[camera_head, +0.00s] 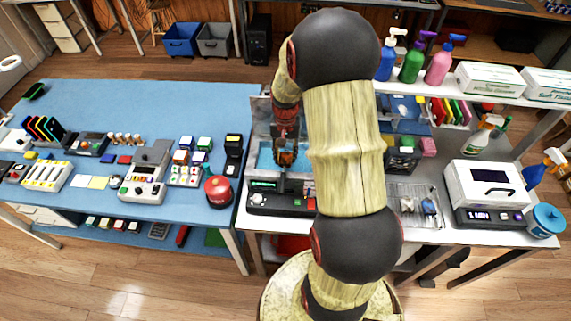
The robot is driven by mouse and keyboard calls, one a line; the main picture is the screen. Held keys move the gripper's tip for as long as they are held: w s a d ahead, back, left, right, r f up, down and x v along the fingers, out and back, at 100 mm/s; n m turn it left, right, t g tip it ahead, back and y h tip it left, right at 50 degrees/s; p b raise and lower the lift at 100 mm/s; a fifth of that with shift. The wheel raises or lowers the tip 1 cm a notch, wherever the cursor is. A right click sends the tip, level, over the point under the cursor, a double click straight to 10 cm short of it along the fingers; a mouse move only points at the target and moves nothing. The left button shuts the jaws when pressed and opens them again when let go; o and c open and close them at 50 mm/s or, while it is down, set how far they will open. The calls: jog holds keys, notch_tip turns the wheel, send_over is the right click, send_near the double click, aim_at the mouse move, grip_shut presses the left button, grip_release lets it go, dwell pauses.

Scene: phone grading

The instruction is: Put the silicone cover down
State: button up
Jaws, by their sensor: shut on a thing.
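My gripper (286,154) points down over the left part of the right-hand bench, above a blue-floored station (265,158). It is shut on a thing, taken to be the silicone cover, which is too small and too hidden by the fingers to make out. I cannot tell whether the held thing touches the surface below. My arm hides the bench just right of the gripper.
A black device (282,201) with a green display lies just in front of the gripper. A red round-topped canister (217,189) stands on the blue table's right edge. A wire rack (416,205) and a white boxy machine (485,188) stand further right.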

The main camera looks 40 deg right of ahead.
aim_at(286, 158)
jog(key=shift+f+b, duration=0.35)
jog(key=shift+f, duration=1.85)
jog(key=shift+f, duration=0.2)
jog(key=o, duration=1)
jog(key=shift+r, duration=0.2)
